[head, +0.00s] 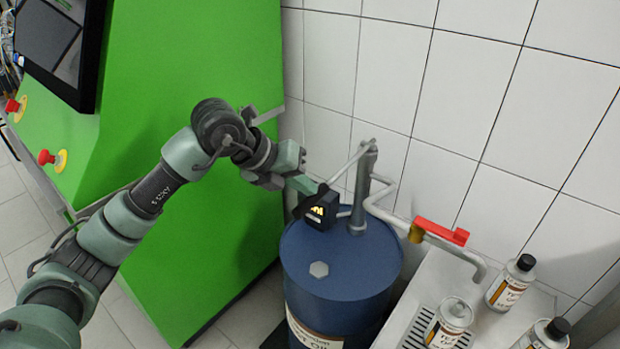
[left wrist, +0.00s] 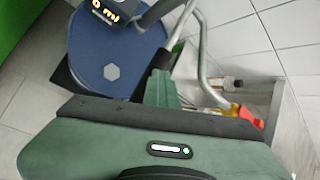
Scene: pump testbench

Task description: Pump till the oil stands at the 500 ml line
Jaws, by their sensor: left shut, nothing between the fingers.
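A blue oil drum (head: 340,265) stands beside the green cabinet, with a grey hand pump (head: 358,195) upright on its lid. The pump's lever (head: 350,163) slopes down left to a dark grip (head: 308,200). My left gripper (head: 308,186) is shut and empty, its tips right by the grip; I cannot tell whether they touch. In the left wrist view its green finger (left wrist: 160,92) shows in front of the drum (left wrist: 110,60). A black meter (head: 322,208) with lit digits, too small to read, sits at the pump. No 500 ml line or oil level shows. My right gripper is not in view.
A pipe (head: 384,205) runs right from the pump to a spout with a red valve handle (head: 440,231). Below is a pale bench with a drip grate (head: 418,328). Several oil cans (head: 510,283) stand there. A tiled wall (head: 470,110) closes off the back.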

